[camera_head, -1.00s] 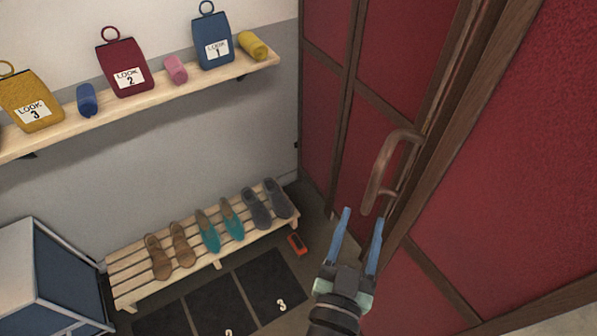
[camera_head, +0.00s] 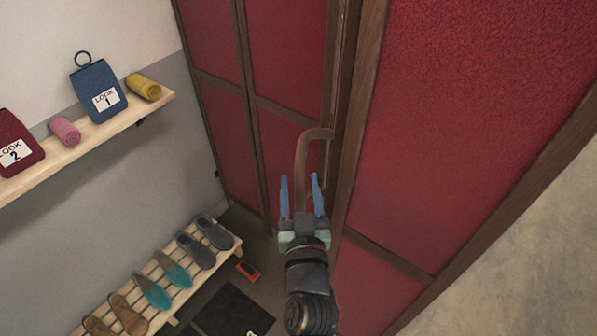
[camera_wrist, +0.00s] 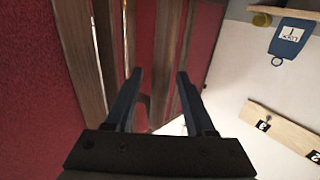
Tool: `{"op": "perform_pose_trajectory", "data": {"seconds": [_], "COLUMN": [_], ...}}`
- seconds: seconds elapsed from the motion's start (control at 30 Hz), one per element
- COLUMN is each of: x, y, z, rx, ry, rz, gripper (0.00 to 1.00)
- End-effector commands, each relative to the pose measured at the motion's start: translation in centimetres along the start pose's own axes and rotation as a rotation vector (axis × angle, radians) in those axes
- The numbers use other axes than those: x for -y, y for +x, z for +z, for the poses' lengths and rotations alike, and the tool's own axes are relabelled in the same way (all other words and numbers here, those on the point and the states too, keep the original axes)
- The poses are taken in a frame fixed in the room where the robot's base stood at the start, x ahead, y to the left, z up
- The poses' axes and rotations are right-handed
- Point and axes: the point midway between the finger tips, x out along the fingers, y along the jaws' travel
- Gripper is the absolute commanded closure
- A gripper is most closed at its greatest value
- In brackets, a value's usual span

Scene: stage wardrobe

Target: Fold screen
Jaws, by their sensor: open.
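The folding screen (camera_head: 450,130) has red panels in brown wooden frames and stands partly open, its panels at an angle to each other. A brown curved handle (camera_head: 302,155) is fixed to the frame near the fold. My gripper (camera_head: 301,183) is open and empty, its two blue fingers pointing up toward the lower part of the handle. In the head view the fingers overlap the handle's lower end; I cannot tell whether they touch it. In the wrist view, the open fingers (camera_wrist: 158,78) point at the screen's wooden frames, with part of a brown piece between them.
A wall shelf (camera_head: 85,145) at left holds labelled bags and rolled cloths. Below it a slatted bench (camera_head: 150,270) carries several shoes. A small red object (camera_head: 247,270) lies on the floor by dark mats (camera_head: 232,312). Bare floor (camera_head: 530,250) is at right.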

Motion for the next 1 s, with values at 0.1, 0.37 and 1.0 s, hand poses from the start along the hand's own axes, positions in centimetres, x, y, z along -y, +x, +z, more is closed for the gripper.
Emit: {"op": "perform_pose_trajectory", "data": {"seconds": [0.1,0.37,1.0], "x": [0.0,0.0,0.0], "y": [1.4,2.5,2.4], "z": [-0.1,0.1,0.1], "rx": [-0.001,0.0,0.0], "ry": [-0.001,-0.001,-0.001], "rz": [0.0,0.0,0.0], "gripper": [0.46,0.46,1.0]}}
